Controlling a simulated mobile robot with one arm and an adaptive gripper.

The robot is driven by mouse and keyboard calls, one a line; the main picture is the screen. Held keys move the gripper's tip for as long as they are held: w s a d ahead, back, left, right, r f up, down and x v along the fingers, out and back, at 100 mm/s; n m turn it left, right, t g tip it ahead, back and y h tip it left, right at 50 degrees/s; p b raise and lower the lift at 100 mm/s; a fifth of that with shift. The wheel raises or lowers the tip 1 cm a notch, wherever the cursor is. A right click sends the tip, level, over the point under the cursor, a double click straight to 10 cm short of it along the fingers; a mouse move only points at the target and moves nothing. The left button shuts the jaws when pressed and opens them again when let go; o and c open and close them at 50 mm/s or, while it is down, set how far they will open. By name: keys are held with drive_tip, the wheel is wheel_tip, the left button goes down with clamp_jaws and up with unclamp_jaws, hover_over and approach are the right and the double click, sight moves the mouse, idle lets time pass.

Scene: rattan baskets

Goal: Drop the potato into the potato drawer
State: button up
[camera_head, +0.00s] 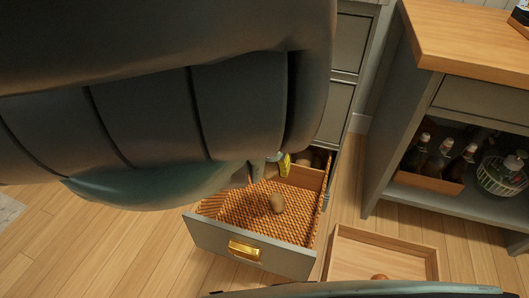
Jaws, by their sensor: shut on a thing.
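My gripper (265,172) shows only in part below my large dark arm link, over the back left of an open drawer. The drawer (204,232) has a grey front, a brass handle and a woven rattan lining. A brown potato (277,203) shows against the lining, just below the visible gripper parts; I cannot tell whether it touches the lining or the gripper. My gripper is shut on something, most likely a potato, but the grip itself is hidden. Another brownish round thing (303,160) shows at the drawer's back, beside a yellow piece (284,163) near the gripper.
A wooden tray or drawer (350,263) stands to the right, with a reddish-brown round thing (380,277) at its front edge. A grey cabinet with a wooden top (470,40) stands farther right, holding bottles (440,158) and a wire basket (500,175). Wood floor is clear at left.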

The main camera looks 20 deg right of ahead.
drive_tip(key=shift+s+d+f, duration=0.1)
drive_tip(key=shift+s+f, duration=0.05)
drive_tip(key=shift+f, duration=0.55)
wheel_tip(320, 180, down, 6)
drive_tip(key=b, duration=0.6)
drive_tip(key=shift+r, duration=0.15)
drive_tip(key=o, duration=1.3)
drive_tip(key=shift+r, duration=0.15)
wheel_tip(320, 180, up, 10)
drive_tip(key=shift+r, duration=0.9)
drive_tip(key=shift+r, duration=0.1)
